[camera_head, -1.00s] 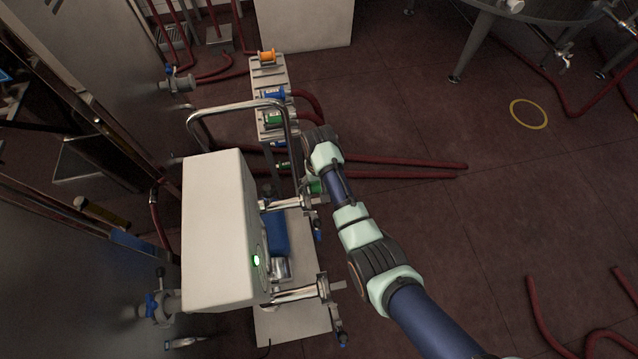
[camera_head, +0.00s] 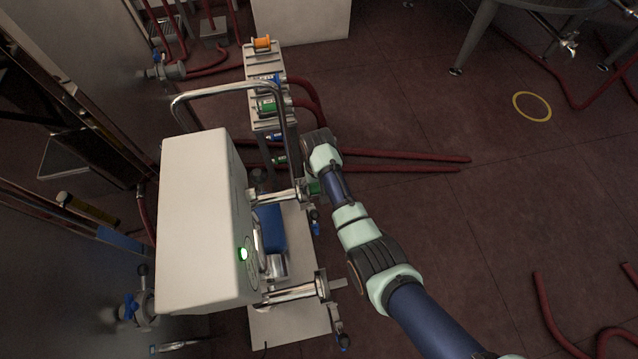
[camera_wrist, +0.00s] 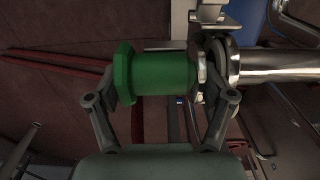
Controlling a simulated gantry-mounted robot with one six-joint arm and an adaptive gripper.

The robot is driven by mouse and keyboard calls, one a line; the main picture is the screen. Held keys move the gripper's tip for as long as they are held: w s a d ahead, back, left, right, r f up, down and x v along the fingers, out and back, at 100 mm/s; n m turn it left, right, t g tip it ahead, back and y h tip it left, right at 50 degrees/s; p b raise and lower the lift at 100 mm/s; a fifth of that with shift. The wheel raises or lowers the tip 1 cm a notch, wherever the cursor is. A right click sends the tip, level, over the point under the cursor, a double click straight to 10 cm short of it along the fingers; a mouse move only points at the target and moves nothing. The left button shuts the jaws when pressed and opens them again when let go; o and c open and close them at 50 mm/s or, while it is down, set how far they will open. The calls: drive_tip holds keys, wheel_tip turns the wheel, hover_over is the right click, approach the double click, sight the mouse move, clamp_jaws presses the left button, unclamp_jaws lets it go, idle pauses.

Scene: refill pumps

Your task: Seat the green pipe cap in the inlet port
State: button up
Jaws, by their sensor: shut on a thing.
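The green pipe cap (camera_wrist: 160,75) is between the fingers of my gripper (camera_wrist: 160,92) in the wrist view, which is shut on it. The cap lies sideways, its wide rim to the left and its narrower metal end to the right. That end is right at the flanged mouth of a steel pipe port (camera_wrist: 275,66), roughly in line with it. Whether it is inside or only touching cannot be told. In the head view the cap (camera_head: 314,187) shows at the end of the pump's farther pipe (camera_head: 272,196); my gripper is mostly hidden there.
The white pump housing (camera_head: 195,220) stands left of my arm, with a nearer second pipe port (camera_head: 300,291) and a steel handle (camera_head: 225,90). A rack (camera_head: 265,62) holds orange, blue and green fittings behind.

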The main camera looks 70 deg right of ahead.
drive_tip(key=shift+a+f, duration=0.2)
drive_tip(key=shift+f, duration=0.15)
drive_tip(key=o, duration=1.3)
drive_tip(key=shift+d, duration=0.1)
drive_tip(key=shift+o, duration=0.2)
drive_tip(key=shift+r, duration=0.1)
wheel_tip(320, 180, up, 7)
drive_tip(key=shift+w, duration=0.1)
drive_tip(key=shift+r, duration=0.4)
drive_tip(key=shift+s+d+r, duration=0.1)
drive_tip(key=shift+s+r, duration=0.05)
drive_tip(key=shift+s, duration=0.05)
